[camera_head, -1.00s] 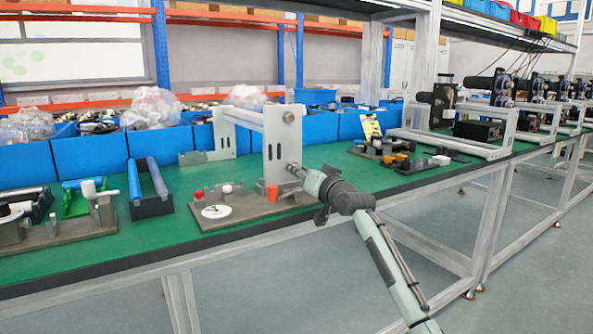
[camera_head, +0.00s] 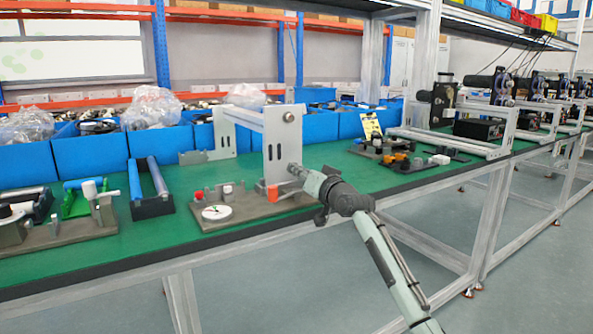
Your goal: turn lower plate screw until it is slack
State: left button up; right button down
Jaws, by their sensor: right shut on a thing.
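A light grey metal frame stands on the green bench, with an upright plate (camera_head: 281,145) at its near right end and a roller bar (camera_head: 240,117) running back to a second plate at the left. My right gripper (camera_head: 296,170) is at the lower part of the near plate, at its right edge. It is shut, with its fingertips on a small part there that fits the lower plate screw. The screw itself is hidden by the fingers. My left gripper is not in view.
A grey fixture base (camera_head: 245,209) with a white dial (camera_head: 217,212), red knob and orange cup (camera_head: 272,192) lies just left of my gripper. Blue bins (camera_head: 90,157) line the back. Small parts (camera_head: 400,160) lie to the right. Bare green mat (camera_head: 150,245) shows at the front.

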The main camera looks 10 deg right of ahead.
jog(key=shift+d+n+b, duration=0.1)
jog(key=shift+n+b, duration=0.2)
jog(key=shift+n, duration=0.7)
jog(key=n, duration=0.2)
jog(key=shift+n, duration=0.3)
jog(key=shift+r+n+p, duration=0.2)
jog(key=shift+n+p, duration=0.25)
jog(key=shift+n, duration=0.75)
jog(key=shift+n+p, duration=0.35)
jog(key=shift+n, duration=0.65)
jog(key=shift+f+n, duration=0.2)
jog(key=shift+n, duration=0.2)
jog(key=c, duration=1.6)
grip_release()
jog(key=shift+o, duration=0.2)
